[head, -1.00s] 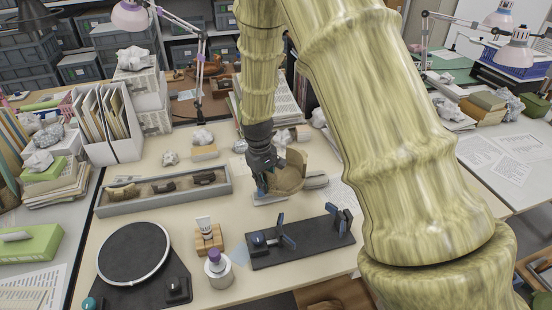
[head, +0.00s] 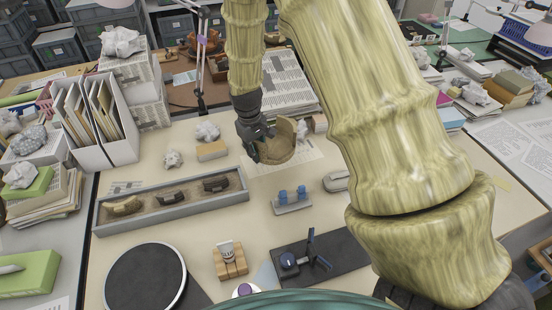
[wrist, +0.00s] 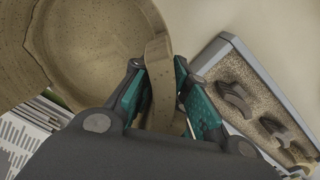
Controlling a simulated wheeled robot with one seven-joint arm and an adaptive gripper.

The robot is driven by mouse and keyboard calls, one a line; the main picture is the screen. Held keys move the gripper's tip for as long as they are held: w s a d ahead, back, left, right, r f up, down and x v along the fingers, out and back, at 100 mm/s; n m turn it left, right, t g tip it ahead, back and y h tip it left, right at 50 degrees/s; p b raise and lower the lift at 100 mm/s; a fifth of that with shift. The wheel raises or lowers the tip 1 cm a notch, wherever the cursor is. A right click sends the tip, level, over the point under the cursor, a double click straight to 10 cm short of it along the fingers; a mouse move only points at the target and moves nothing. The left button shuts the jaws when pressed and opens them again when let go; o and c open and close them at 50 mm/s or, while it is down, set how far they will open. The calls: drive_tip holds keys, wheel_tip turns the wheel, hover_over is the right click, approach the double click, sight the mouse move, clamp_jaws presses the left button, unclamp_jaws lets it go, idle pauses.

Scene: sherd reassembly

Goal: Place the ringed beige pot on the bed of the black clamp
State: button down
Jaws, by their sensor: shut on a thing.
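The ringed beige pot (head: 281,147) hangs above the table near the middle of the head view. My gripper (head: 258,153) is shut on its wall at the left side. In the wrist view the pot (wrist: 85,50) fills the upper left, and its wall passes between the teal fingers of my gripper (wrist: 158,72). The black clamp (head: 342,258) lies at the lower middle right of the head view, with a blue knob and an upright jaw. My arm hides its right end. The pot is well apart from the clamp, behind and left of it.
A small stand with blue posts (head: 292,201) is empty between pot and clamp. A grey sherd tray (head: 172,206) lies left. A black turntable (head: 146,279) and a wooden block with a tube (head: 230,262) stand in front. Crumpled paper and a sponge (head: 212,151) lie behind.

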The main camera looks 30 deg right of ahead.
drive_tip(key=shift+f+p, duration=0.9)
drive_tip(key=shift+f, duration=3.35)
drive_tip(key=shift+f, duration=0.1)
drive_tip(key=c, duration=1.4)
unclamp_jaws()
